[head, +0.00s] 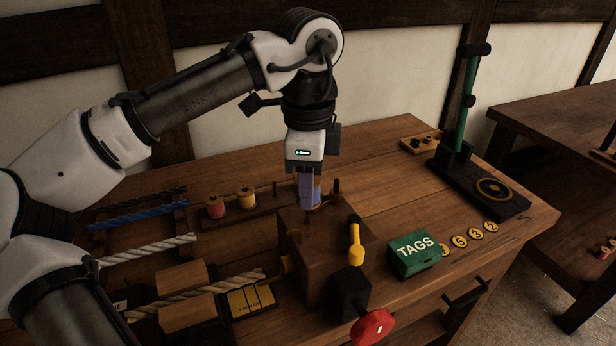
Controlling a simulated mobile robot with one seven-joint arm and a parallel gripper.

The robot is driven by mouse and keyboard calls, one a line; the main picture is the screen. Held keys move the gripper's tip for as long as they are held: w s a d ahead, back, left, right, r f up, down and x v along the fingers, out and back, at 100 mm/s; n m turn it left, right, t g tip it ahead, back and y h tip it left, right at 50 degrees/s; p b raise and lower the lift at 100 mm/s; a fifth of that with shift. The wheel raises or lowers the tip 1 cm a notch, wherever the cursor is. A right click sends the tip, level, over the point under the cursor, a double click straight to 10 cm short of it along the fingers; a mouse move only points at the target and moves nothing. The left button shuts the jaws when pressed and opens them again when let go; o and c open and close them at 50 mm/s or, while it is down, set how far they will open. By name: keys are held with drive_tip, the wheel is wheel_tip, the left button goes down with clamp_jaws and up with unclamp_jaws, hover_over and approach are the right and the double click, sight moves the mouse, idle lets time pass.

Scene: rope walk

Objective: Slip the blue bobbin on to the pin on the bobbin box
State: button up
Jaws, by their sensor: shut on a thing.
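My gripper (309,192) points down over the wooden box in the middle of the bench. It is shut on the blue bobbin (313,197), which is partly hidden by the fingers. The dark wooden box (300,262), seemingly the bobbin box, stands below the gripper. The bobbin appears apart from this pin. I cannot tell the exact gap between the bobbin and the box top.
A rack behind holds a red bobbin (214,206) and a yellow bobbin (246,197). A yellow-handled lever (356,244) and a red knob (372,327) are on the box's right and front. A green TAGS box (414,257) stands right. Ropes (150,250) lie left.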

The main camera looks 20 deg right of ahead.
drive_tip(key=shift+f+b, duration=0.7)
drive_tip(key=shift+f, duration=1.5)
drive_tip(key=shift+f, duration=0.1)
drive_tip(key=o, duration=1)
drive_tip(key=shift+o, duration=0.2)
wheel_tip(320, 180, up, 14)
drive_tip(key=p, duration=0.1)
